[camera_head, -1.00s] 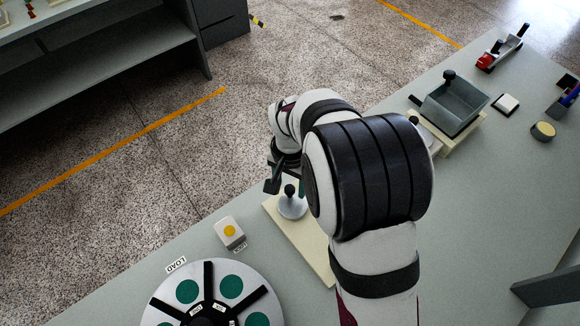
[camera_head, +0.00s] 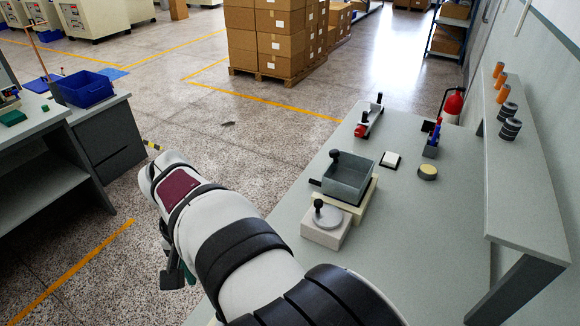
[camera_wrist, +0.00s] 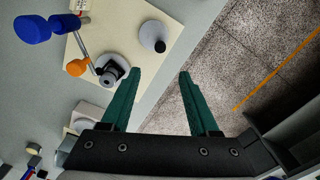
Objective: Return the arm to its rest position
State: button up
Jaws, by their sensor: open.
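My arm reaches from the lower middle of the head view towards the left. My gripper (camera_head: 178,270) hangs at its end, beside the bench with floor behind it, partly hidden by my arm. In the wrist view my gripper (camera_wrist: 158,75) shows two green fingers spread apart with nothing between them. Beyond the fingertips lies a cream board (camera_wrist: 125,18) on the bench. It carries a pale disc with a black knob (camera_wrist: 153,37) and a metal fitting (camera_wrist: 110,72) by an orange and blue handle. The fingers look apart from these parts.
In the head view, a grey open box (camera_head: 349,180) and a white block with a knobbed disc (camera_head: 327,228) stand on the bench (camera_head: 430,240). A shelf (camera_head: 515,170) with several spools runs along the right. Floor lies open left of the bench.

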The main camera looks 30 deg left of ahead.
jog(key=w+d+r+m, duration=0.2)
jog(key=w+d, duration=0.1)
jog(key=d, duration=0.4)
jog(key=w+d+r+m, duration=0.1)
jog(key=w+d+r, duration=0.1)
jog(key=d, duration=0.4)
jog(key=s+d+m+y, duration=0.1)
jog(key=s+d+m, duration=0.25)
jog(key=d, duration=1.15)
jog(key=s+d+f+m, duration=0.2)
jog(key=s+d+m, duration=0.2)
jog(key=s+d, duration=0.3)
jog(key=shift+d+y, duration=0.15)
jog(key=shift+y, duration=0.25)
